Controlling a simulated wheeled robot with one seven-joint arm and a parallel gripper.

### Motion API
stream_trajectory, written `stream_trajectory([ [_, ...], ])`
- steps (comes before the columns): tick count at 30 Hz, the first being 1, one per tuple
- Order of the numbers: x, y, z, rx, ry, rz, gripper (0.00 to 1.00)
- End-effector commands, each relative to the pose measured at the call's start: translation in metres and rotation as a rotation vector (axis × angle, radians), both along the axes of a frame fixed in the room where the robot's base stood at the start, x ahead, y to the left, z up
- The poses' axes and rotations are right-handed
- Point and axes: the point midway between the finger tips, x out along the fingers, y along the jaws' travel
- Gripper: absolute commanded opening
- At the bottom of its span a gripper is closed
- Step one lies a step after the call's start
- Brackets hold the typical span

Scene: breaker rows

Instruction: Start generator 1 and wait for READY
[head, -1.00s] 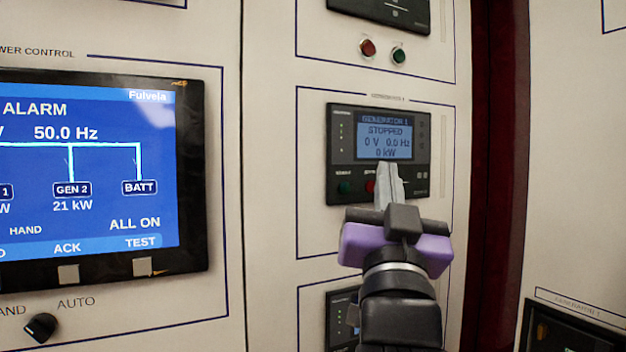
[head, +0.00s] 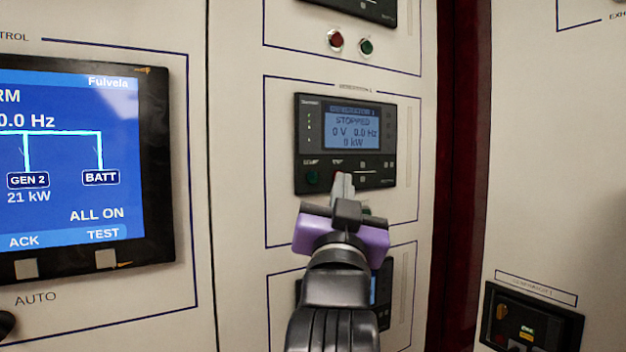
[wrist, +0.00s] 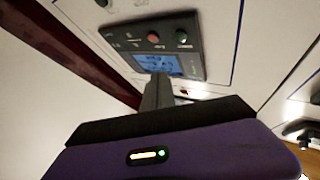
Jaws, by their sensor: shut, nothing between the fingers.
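The generator 1 controller (head: 300,135) is a dark panel on the cream cabinet. Its lit screen (head: 351,130) reads STOPPED, 0 V, 0.0 Hz, 0 kW. A green button (head: 312,177) sits at its lower left. The red button beside it is hidden behind my fingers in the head view. My gripper (head: 343,182) is shut and empty, in front of the panel's lower edge, right of the green button. In the wrist view the panel appears upside down, with the green button (wrist: 182,36) and red button (wrist: 153,37) beyond my fingertips (wrist: 158,78). I see no contact with either button.
A large blue power control display (head: 70,160) is at the left. A red (head: 335,40) and green (head: 366,46) pair sits above the controller. Another controller (head: 383,295) below is partly hidden by my arm. A dark breaker unit (head: 530,318) is at lower right.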

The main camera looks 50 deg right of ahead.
Motion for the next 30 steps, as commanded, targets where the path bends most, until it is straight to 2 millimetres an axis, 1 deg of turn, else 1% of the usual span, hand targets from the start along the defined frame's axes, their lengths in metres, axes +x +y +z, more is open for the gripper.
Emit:
stream_trajectory([
  [1,0.007,-0.002,-0.001,0.000,0.000,-0.001,0.00],
  [6,0.028,-0.009,0.000,-0.001,0.000,-0.003,0.00],
  [10,0.041,-0.013,-0.002,0.001,0.000,-0.002,0.00],
  [15,0.052,-0.016,-0.001,-0.001,0.000,-0.002,0.00],
  [21,0.056,-0.017,0.000,0.000,-0.001,-0.001,0.00],
  [30,0.056,-0.016,0.000,0.000,-0.001,-0.001,0.00],
])
